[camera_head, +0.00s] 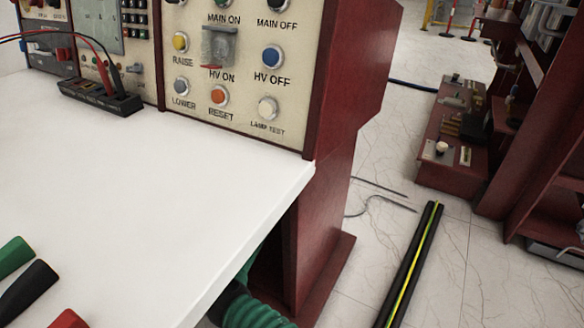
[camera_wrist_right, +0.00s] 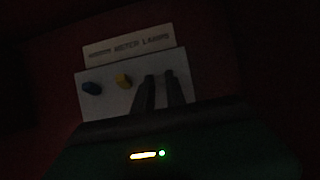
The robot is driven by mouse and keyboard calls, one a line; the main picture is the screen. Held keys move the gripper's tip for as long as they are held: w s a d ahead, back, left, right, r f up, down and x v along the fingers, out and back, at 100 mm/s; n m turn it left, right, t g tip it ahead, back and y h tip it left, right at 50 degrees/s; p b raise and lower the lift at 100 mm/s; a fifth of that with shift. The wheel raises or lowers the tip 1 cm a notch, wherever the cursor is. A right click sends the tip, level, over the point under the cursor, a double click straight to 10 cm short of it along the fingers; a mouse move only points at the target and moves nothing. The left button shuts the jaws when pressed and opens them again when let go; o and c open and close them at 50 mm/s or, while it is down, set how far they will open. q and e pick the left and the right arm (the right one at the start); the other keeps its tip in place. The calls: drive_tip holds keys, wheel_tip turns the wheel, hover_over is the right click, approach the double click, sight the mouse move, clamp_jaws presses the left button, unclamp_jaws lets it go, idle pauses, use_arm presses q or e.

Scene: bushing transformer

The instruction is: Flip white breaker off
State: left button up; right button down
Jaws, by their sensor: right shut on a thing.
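In the right wrist view a pale panel (camera_wrist_right: 108,98) is mounted on a dark red surface. A blue breaker knob (camera_wrist_right: 92,87) and a yellow breaker knob (camera_wrist_right: 124,80) are on it, at the left and middle. My right gripper (camera_wrist_right: 160,78) has its two dark fingers over the panel's right part, right of the yellow knob. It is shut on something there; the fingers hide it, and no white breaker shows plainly. My left gripper is in neither view.
A label plate (camera_wrist_right: 128,46) sits above the panel; its text is blurred. The wrist view is very dark. In the head view a white tabletop (camera_head: 120,180) stands before a button console (camera_head: 240,80). A black cable cover (camera_head: 412,265) with a yellow-green stripe lies on the floor.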

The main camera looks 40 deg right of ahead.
drive_tip(key=shift+f+h+b, duration=0.3)
drive_tip(key=shift+f+h, duration=0.2)
drive_tip(key=shift+h, duration=0.2)
drive_tip(key=c, duration=1.4)
unclamp_jaws()
drive_tip(key=shift+o, duration=0.2)
drive_tip(key=v, duration=1.6)
drive_tip(key=shift+f, duration=0.55)
drive_tip(key=shift+s+a, duration=0.1)
